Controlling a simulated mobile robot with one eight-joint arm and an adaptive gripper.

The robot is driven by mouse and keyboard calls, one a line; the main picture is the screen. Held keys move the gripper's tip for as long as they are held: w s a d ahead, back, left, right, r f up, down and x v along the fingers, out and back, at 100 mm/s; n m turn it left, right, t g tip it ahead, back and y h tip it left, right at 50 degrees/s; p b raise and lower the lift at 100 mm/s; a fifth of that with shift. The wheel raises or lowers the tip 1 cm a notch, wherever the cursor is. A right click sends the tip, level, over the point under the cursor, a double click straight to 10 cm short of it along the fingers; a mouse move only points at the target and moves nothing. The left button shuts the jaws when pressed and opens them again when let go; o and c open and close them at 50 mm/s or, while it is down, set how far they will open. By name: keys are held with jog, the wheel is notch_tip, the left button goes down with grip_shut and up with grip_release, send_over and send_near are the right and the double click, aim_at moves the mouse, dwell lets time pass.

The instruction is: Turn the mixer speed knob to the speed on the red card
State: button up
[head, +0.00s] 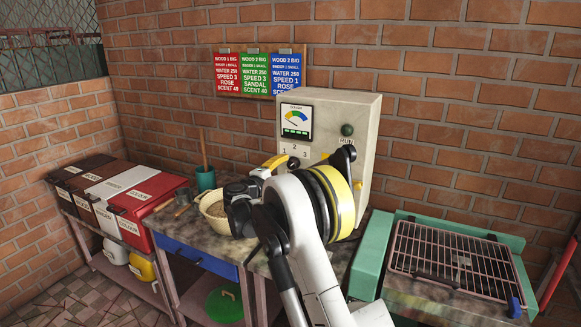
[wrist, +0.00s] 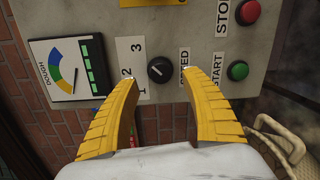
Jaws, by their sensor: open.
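The red card (head: 228,73) hangs on the brick wall and reads speed 3, with rose and scent 40. The black speed knob (wrist: 159,70) is on the pale control box (head: 360,105), beside labels 1, 2 and 3. Its white mark faces the label side, but I cannot tell exactly which number it points at. The knob also shows in the head view (head: 293,163). My gripper (wrist: 144,76) is open, with its yellow fingers on either side of the knob and apart from it. The head view shows my gripper (head: 295,166) in front of the box.
A green card (head: 255,74) and a blue card (head: 286,74) hang beside the red one. The box also has a gauge (wrist: 66,68), a green start button (wrist: 238,70) and a red stop button (wrist: 248,12). A bowl (head: 213,210) stands left of my gripper.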

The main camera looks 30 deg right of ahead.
jog(key=v, duration=0.7)
jog(key=shift+s, duration=0.1)
jog(key=s+a+r+m+g+y, duration=0.1)
jog(key=s+r+m+y, duration=0.15)
jog(key=s, duration=0.65)
jog(key=s+a+r+m+g+y, duration=0.1)
jog(key=s+y, duration=0.3)
jog(key=s, duration=0.6)
jog(key=s+a+f+m+y, duration=0.2)
jog(key=s+a+f+y, duration=0.2)
jog(key=s, duration=0.8)
jog(key=s+a+f+m+y, duration=0.2)
jog(key=s+a+f+y, duration=0.1)
jog(key=s+a, duration=0.6)
jog(key=s+y, duration=0.1)
jog(key=s, duration=0.3)
jog(key=shift+f+m, duration=0.35)
jog(key=shift+f, duration=0.05)
